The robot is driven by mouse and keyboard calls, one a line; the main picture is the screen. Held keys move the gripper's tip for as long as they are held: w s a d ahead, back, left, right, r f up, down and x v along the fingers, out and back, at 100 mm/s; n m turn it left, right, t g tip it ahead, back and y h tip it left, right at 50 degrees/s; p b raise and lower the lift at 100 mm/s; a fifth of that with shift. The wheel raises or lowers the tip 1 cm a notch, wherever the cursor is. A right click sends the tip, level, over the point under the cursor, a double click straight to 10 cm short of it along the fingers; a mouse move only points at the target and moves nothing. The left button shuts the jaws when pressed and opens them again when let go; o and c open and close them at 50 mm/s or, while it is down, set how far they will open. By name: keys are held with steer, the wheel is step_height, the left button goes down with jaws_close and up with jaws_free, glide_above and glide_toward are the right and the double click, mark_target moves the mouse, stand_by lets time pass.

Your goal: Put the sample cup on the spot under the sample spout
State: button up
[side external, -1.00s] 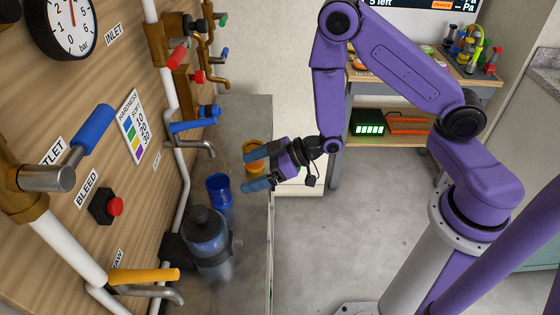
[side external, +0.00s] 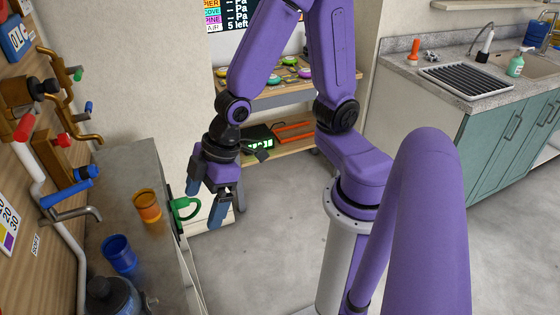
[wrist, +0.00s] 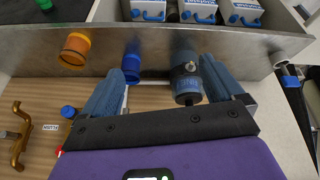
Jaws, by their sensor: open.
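An amber cup (side external: 147,206) and a blue cup (side external: 119,254) stand on the narrow grey counter (side external: 130,178) at left; I cannot tell which is the sample cup. Both also show in the wrist view, amber (wrist: 75,48) at left and blue (wrist: 131,62) nearer the middle. A grey spout (side external: 75,214) below a blue lever reaches over the counter; no marked spot is clear under it. My gripper (side external: 205,204) is open and empty, pointing down right of the counter edge, apart from both cups. Its fingers (wrist: 165,70) also show in the wrist view.
A dark-capped blue canister (side external: 112,296) stands on the counter near the blue cup. A green handle-like piece (side external: 185,208) sits at the counter edge, close to my fingers. White boxes with blue handles (wrist: 196,10) show at the top of the wrist view. Pipes line the wall; floor is clear.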

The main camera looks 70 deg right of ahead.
steer(key=s+d+r+g+h, duration=0.1)
steer(key=s+d+r, duration=0.2)
steer(key=s, duration=0.3)
steer(key=s+d+r+n+g+h, duration=0.1)
steer(key=s+d+r+h, duration=0.1)
steer(key=s+d, duration=0.4)
steer(key=shift+s+r+g, duration=0.15)
steer(key=shift+r+g, duration=0.25)
steer(key=shift+r, duration=0.1)
